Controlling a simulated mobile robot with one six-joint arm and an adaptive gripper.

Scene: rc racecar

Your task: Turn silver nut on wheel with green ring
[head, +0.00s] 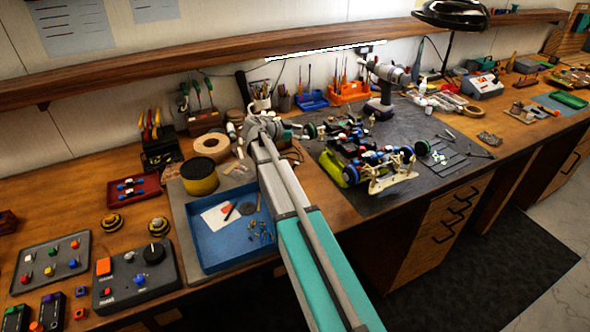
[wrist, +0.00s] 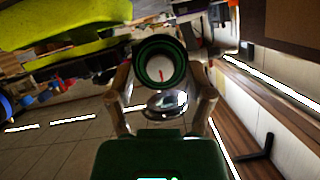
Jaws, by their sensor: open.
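The RC car (head: 372,155) sits on the dark mat. In the head view my gripper (head: 288,129) is at the car's left, by a dark wheel with a green ring (head: 311,130). In the wrist view the wheel with the green ring (wrist: 158,62) faces me, with a pale centre and a red mark. A shiny silver nut (wrist: 166,104) shows just below it, between my fingers. My gripper (wrist: 161,78) is open, one finger on each side. I cannot tell whether either finger touches the nut.
Yellow-green car bodywork (wrist: 70,35) is at the upper left of the wrist view. A drill (head: 383,88) stands behind the car. A blue tray (head: 205,250) and a yellow-black spool (head: 199,176) lie left of my arm. The mat's right side holds small tools.

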